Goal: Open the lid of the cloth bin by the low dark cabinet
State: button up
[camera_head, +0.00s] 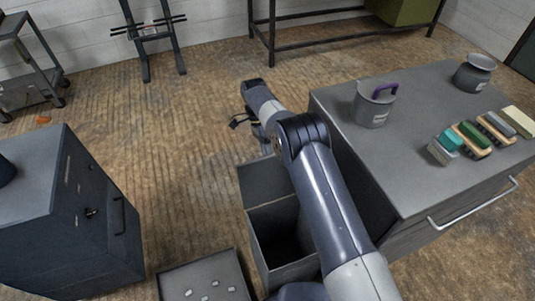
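A grey box-shaped bin (258,252) stands on the floor against the left side of a low grey cabinet (350,185). Its dark inside shows from above, partly hidden by my arm. A flat grey panel (262,183) at the bin's far edge looks like its lid, tilted back; my arm covers part of it. My gripper (237,122) is beyond the panel and appears apart from it. The gripper is small and dark here, and its fingers are too unclear to tell open from shut.
A dark cabinet (85,230) stands at left. A shallow tray (205,280) with several white pieces lies at the bottom. On the grey cabinet are a pot with a purple handle (373,105), a jar (474,73) and several brushes (472,140). The middle floor is clear.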

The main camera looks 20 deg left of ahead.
notch_tip(320, 180, up, 10)
jog(key=p, duration=0.2)
dwell(0.4)
